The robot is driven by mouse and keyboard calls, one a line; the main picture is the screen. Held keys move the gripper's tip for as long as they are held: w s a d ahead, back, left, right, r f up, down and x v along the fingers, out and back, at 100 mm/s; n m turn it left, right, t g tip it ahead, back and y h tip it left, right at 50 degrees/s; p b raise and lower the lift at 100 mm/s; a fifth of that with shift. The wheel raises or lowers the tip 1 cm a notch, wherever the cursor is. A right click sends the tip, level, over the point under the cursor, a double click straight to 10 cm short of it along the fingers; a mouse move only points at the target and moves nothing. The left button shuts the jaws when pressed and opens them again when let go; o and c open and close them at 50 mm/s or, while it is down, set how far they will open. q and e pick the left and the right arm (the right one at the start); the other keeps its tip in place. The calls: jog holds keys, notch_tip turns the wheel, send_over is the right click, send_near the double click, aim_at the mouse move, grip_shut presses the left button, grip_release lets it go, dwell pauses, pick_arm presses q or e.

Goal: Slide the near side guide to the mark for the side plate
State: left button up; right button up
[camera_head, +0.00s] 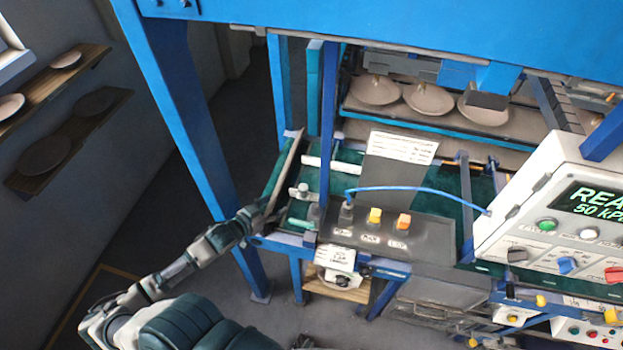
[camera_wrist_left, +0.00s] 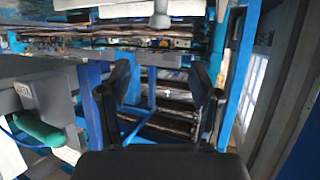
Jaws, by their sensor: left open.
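My left gripper (camera_head: 266,210) reaches in from the left to the left end of the conveyor bed (camera_head: 325,183). In the left wrist view its two dark fingers (camera_wrist_left: 162,92) stand apart with nothing between them. A pale rod (camera_head: 318,164) and a short white post (camera_head: 303,190) stand on the green bed just right of the gripper. A green-ended cylinder (camera_head: 300,223) lies below them. A grey block with a green cylinder (camera_wrist_left: 40,130) shows left of the fingers in the wrist view. I cannot tell which part is the near side guide, nor make out its mark.
A control box (camera_head: 388,232) with yellow and orange buttons and a blue cable stands right of the gripper. A blue frame post (camera_head: 180,100) rises behind the arm. Several plates (camera_head: 428,98) sit on the rear belt. A display panel (camera_head: 560,225) is at right. Floor at left is clear.

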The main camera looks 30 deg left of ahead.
aim_at(300, 189)
pick_arm(q)
jog(key=b+x, duration=0.1)
jog(key=x, duration=1.4)
jog(key=shift+w+a+f, duration=0.1)
jog(key=shift+w+f, duration=0.1)
jog(key=shift+f, duration=0.1)
jog(key=shift+w+d+f, duration=0.15)
jog(key=shift+w+d, duration=0.05)
jog(key=shift+w, duration=0.3)
grip_shut()
